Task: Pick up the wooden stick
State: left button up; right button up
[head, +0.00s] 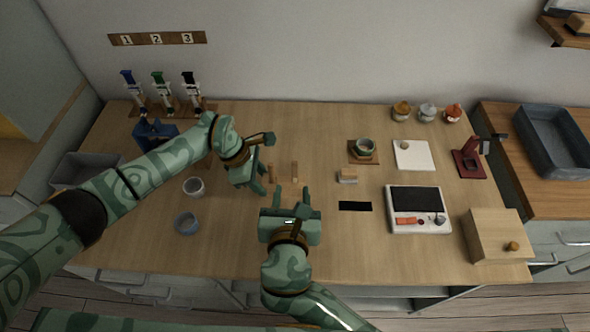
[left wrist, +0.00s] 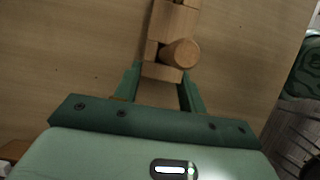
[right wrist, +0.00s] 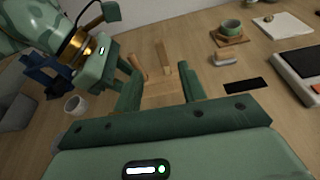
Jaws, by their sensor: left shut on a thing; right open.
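The wooden stick (head: 272,174) is a short, light-brown round piece near the middle of the table. Its round end (left wrist: 181,53) faces the camera in the left wrist view, by a pale wooden block (left wrist: 174,20). My left gripper (head: 266,181) is low at the stick and shut on it; the exact contact is partly hidden. The stick also shows beside the left fingers in the right wrist view (right wrist: 138,67). A second wooden piece (head: 294,171) stands just to its right. My right gripper (head: 291,194) is open and empty, in front of these pieces.
A white cup (head: 194,187) and a grey-blue bowl (head: 187,223) stand left of the grippers. A small wood-and-white block (head: 347,175), a black strip (head: 355,206) and a white panel device (head: 418,222) lie to the right. The table front is mostly clear.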

aim_at(295, 168)
jog(key=x, duration=0.6)
jog(key=shift+w, duration=0.3)
jog(key=x, duration=0.5)
jog(key=shift+w+d, duration=0.15)
jog(key=shift+w, duration=0.15)
jog(key=shift+s, duration=0.1)
grip_shut()
